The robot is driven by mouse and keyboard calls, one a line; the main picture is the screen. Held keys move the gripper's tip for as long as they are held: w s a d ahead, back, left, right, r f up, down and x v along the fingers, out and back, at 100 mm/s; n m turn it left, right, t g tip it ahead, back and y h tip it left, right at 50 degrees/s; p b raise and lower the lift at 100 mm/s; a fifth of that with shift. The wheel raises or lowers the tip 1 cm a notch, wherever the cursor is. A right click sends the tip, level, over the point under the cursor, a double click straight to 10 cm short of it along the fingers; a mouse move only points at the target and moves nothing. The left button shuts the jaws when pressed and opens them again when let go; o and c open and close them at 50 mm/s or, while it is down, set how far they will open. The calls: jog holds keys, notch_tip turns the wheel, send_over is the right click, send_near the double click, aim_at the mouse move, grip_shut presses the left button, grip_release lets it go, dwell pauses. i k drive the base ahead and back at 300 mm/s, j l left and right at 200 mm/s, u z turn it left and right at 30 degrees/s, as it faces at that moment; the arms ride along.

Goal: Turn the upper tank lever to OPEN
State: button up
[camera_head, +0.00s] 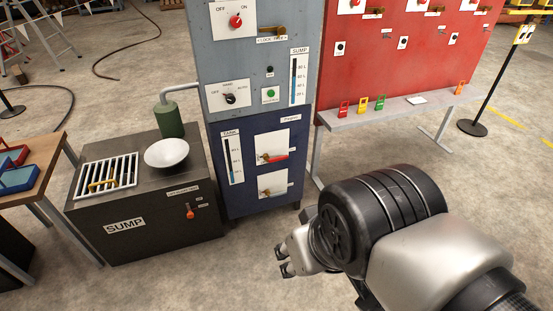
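The upper tank lever (273,158) is on a white plate on the dark blue lower cabinet (238,160). Its brass pivot is at left and its red handle points right, roughly level. The plate's lettering is too small to read. A lower lever (266,192) sits on another white plate below it; its handle is hard to make out. A TANK gauge (232,160) with a blue column is left of the plates. My gripper (283,261) is in front of the cabinet, below and right of the levers in the picture. Its fingertips are apart, with nothing visible between them.
The black SUMP box (140,240), with grate, white funnel (166,153) and a small red-orange lever (190,212), stands left of the cabinet. A grey bench (345,125) with coloured tags stands right, before the red panel (400,60). Floor before the cabinet is clear.

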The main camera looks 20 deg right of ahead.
aim_at(265, 157)
jog(key=i+l, duration=0.45)
jog(key=i, duration=0.2)
jog(key=i+l, duration=0.4)
jog(key=i, duration=0.2)
jog(key=i+l, duration=0.45)
jog(key=i, duration=0.2)
